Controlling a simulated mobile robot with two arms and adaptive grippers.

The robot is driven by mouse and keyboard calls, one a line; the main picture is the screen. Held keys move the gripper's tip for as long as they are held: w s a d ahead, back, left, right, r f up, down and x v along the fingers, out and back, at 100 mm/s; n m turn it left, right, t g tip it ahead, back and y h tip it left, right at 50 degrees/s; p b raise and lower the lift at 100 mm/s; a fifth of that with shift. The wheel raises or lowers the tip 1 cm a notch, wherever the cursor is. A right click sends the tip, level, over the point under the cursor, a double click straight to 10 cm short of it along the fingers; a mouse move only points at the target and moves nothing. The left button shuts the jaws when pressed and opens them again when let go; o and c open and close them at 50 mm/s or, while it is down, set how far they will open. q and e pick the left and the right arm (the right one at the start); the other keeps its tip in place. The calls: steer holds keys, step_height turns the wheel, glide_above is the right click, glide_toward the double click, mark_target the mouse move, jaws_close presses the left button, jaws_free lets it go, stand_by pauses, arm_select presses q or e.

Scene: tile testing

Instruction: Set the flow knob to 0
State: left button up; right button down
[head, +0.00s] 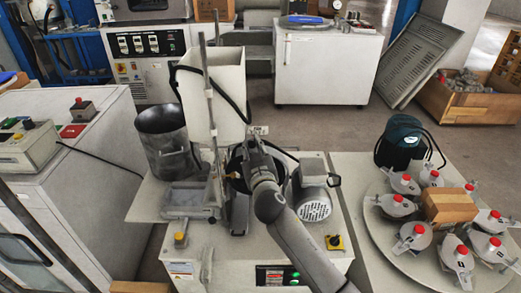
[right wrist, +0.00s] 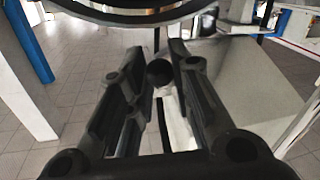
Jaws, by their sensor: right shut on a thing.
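My right arm reaches up from the bottom of the head view, and my right gripper (head: 238,172) is at the upright white machine part in the middle of the bench. In the right wrist view the two dark fingers of this gripper (right wrist: 161,66) are on either side of a small dark round knob (right wrist: 159,74), which I take as the flow knob. The gripper is shut on it. The knob's scale and pointer do not show, so its setting cannot be read. My arm and gripper hide the knob in the head view. My left gripper is not in view.
A tall white hopper (head: 216,98), a grey metal bucket (head: 166,138) and a motor (head: 314,197) stand close around the gripper. At the right, a round table (head: 398,248) holds several red-topped jars and a cardboard box (head: 449,206). Open floor lies behind.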

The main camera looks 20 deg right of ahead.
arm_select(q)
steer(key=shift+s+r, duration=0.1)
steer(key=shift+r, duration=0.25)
arm_select(e)
steer(key=shift+a, duration=0.2)
steer(key=c, duration=1.3)
jaws_free()
steer(key=shift+a, duration=0.15)
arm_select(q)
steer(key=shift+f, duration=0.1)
arm_select(e)
steer(key=shift+o, duration=0.2)
